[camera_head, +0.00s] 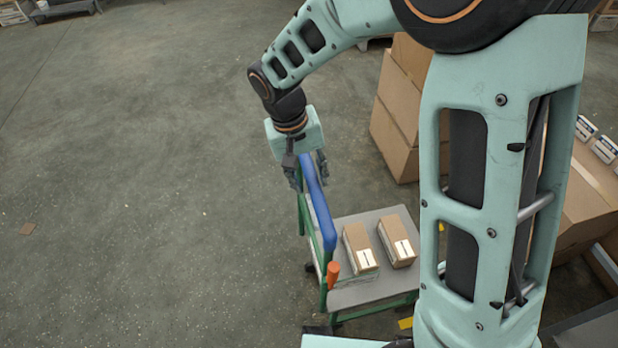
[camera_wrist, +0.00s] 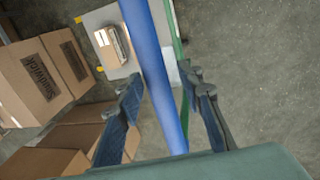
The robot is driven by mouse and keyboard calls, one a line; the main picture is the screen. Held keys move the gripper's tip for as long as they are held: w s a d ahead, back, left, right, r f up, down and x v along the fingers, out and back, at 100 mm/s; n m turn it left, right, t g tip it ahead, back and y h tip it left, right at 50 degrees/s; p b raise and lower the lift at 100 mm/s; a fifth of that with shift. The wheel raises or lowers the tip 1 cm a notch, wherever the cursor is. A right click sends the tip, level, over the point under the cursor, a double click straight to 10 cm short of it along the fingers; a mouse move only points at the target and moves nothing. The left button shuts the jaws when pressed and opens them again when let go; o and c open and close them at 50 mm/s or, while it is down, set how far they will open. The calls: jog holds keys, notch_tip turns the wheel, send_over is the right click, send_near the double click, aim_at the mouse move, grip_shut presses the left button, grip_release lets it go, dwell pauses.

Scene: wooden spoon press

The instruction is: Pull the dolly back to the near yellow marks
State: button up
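The dolly has a grey deck (camera_head: 350,297), a green frame and an upright blue-covered handle bar (camera_head: 318,205). Two cardboard boxes (camera_head: 359,248) (camera_head: 396,240) lie on the deck. My gripper (camera_head: 307,180) is at the far end of the blue bar. In the wrist view, my gripper (camera_wrist: 164,83) is open, with one finger on each side of the blue bar (camera_wrist: 150,60) and visible gaps between. Yellow marks are on the floor beside the deck, one near its front right corner (camera_head: 405,323) and one at its back right (camera_head: 441,227).
Stacked cardboard boxes (camera_head: 395,130) stand behind the dolly. More boxes (camera_head: 585,190) are at the right, partly hidden by my arm.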

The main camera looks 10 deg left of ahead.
notch_tip(320, 180, up, 12)
jog(key=a, duration=0.2)
jog(key=shift+s+f, duration=0.25)
jog(key=shift+s, duration=0.15)
jog(key=shift+a, duration=0.1)
